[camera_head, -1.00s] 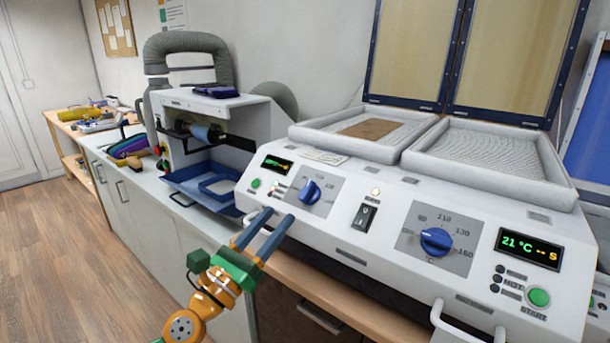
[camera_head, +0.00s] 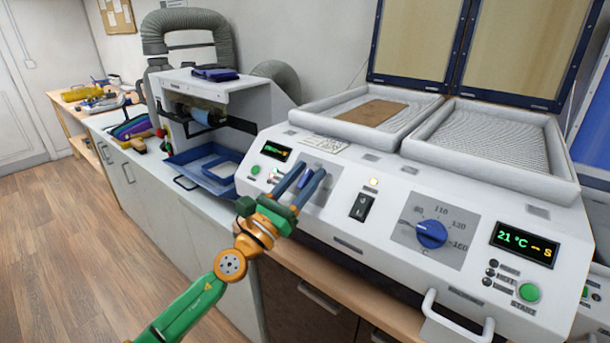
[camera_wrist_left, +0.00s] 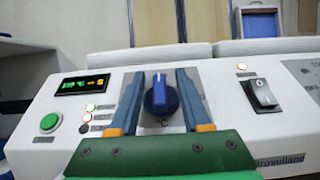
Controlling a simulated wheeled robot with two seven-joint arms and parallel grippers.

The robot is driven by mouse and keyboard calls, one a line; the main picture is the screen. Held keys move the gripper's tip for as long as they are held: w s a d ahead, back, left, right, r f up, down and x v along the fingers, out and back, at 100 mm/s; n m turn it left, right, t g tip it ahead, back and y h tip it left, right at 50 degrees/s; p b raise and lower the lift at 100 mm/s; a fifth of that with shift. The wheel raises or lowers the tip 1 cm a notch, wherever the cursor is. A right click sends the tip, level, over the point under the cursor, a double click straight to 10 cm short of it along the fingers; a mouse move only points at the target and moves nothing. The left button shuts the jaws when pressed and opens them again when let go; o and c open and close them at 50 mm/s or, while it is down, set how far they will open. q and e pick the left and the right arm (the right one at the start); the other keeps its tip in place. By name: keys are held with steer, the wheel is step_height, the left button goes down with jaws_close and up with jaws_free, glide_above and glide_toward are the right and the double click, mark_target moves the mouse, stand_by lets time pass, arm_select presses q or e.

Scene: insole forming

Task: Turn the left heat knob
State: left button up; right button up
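The left heat knob (camera_wrist_left: 160,97) is a round blue knob with a raised grip bar on the sloping white front panel. In the left wrist view its bar stands about upright. My left gripper (camera_head: 311,171) is in front of this knob and covers much of it in the head view. In the left wrist view the blue fingers (camera_wrist_left: 160,74) are open, one on each side of the knob, with gaps between. A similar blue right knob (camera_head: 432,234) sits on a grey dial farther right. My right gripper is not in view.
A rocker switch (camera_head: 362,207) is close to the right of my left gripper. A green button (camera_wrist_left: 49,122) and a small display (camera_wrist_left: 82,85) lie to the left. A white handle (camera_head: 457,326) sticks out at the front right. A blue tray (camera_head: 207,168) stands to the left.

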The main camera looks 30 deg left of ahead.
arm_select(q)
jaws_close()
